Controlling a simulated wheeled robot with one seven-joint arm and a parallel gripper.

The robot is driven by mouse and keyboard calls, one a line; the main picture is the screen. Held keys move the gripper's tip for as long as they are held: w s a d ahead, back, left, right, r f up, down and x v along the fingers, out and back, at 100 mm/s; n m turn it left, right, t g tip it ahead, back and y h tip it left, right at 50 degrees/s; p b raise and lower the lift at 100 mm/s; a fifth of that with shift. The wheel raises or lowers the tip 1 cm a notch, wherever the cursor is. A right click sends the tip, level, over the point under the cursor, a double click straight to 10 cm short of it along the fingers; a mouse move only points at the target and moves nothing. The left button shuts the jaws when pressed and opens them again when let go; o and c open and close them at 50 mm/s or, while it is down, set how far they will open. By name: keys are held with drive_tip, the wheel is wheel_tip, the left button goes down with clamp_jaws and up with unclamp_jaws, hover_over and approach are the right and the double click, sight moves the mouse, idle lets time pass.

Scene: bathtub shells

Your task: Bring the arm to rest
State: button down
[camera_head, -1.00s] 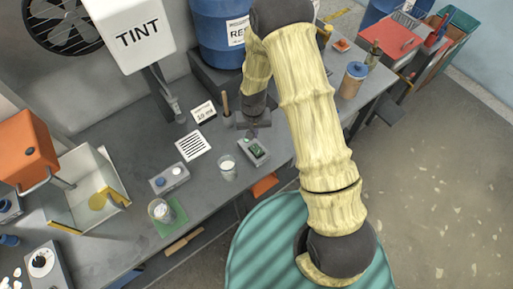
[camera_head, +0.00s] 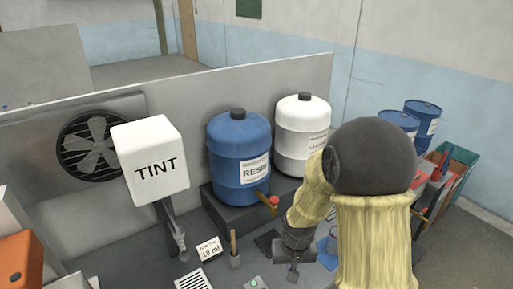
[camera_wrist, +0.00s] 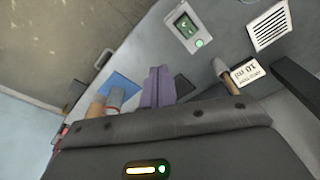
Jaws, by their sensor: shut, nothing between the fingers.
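My arm, in a cream sleeve, rises at the right of the head view and bends down to the bench. My gripper (camera_head: 293,274) hangs low over the bench, right of the brush holder (camera_head: 235,262). In the wrist view the fingers (camera_wrist: 158,78) are together and hold nothing. The gripper appears clear of the bench objects, though its exact height is hard to tell.
A blue resin drum (camera_head: 240,150) with a red-handled tap (camera_head: 273,201) and a white drum (camera_head: 302,130) stand behind. A tint dispenser (camera_head: 152,160) and a 10 ml card (camera_head: 208,250) are left. The wrist view shows a small device with a green light (camera_wrist: 185,28).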

drive_tip(key=s+d+r+t+b, duration=0.1)
drive_tip(key=s+d+r+b, duration=0.1)
drive_tip(key=s+d+r, duration=0.3)
drive_tip(key=s, duration=0.4)
drive_tip(key=shift+d+r+b, duration=0.3)
drive_tip(key=shift+d+r, duration=0.05)
